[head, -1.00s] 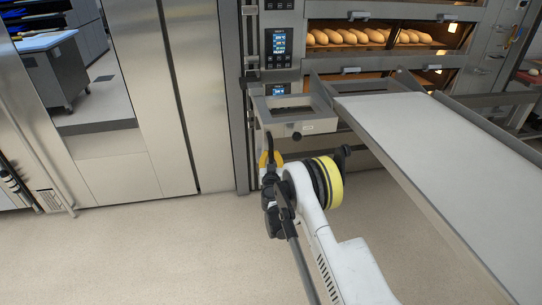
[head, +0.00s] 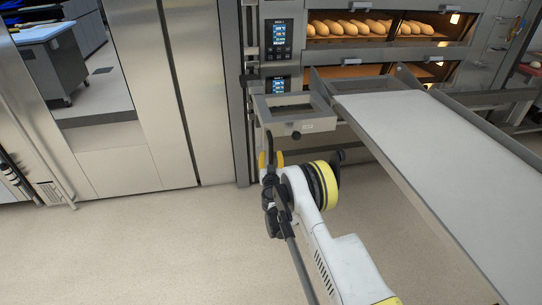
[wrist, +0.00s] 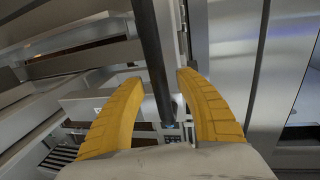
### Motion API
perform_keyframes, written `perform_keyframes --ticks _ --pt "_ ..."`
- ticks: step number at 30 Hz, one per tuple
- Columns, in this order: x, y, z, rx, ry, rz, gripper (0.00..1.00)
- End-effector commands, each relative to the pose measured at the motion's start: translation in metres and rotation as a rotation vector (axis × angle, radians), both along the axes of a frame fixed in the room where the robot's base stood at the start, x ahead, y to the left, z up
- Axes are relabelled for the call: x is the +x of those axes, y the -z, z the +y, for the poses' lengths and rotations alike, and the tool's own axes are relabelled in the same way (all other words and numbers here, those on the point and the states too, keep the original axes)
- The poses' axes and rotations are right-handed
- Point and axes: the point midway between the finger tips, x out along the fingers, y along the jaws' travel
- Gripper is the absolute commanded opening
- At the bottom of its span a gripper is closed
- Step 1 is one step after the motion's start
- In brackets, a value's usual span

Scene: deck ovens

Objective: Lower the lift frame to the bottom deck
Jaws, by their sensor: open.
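The lift frame (head: 376,153) is a metal-edged frame with a long pale loading belt (head: 440,135), standing in front of the oven. A small open box-like bracket (head: 317,126) with a black knob (head: 296,135) sits at its left end. My gripper (head: 270,157) is below and left of this bracket. In the wrist view my gripper (wrist: 159,77) is open, with a yellow finger on each side of a dark bar (wrist: 150,45). I cannot tell whether either finger touches the bar.
The deck oven (head: 385,43) with loaves on a lit deck stands behind the frame, its control displays (head: 280,35) at left. A steel cabinet (head: 160,100) is at left. The floor (head: 150,245) in front is clear.

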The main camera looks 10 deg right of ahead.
Motion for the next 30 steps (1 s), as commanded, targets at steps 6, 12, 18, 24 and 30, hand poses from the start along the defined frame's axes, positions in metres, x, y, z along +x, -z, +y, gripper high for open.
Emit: perform_keyframes --ticks 6,12,18,24,30 --pt "-0.032 0.000 0.007 0.000 0.000 0.000 0.41" --pt "-0.062 0.000 0.013 0.000 -0.001 0.000 0.41" --pt "-0.072 0.000 0.014 0.000 0.000 0.000 0.41" --pt "-0.071 0.000 0.014 0.000 0.000 0.000 0.34" --pt "-0.071 0.000 0.014 0.000 0.000 0.000 0.00"
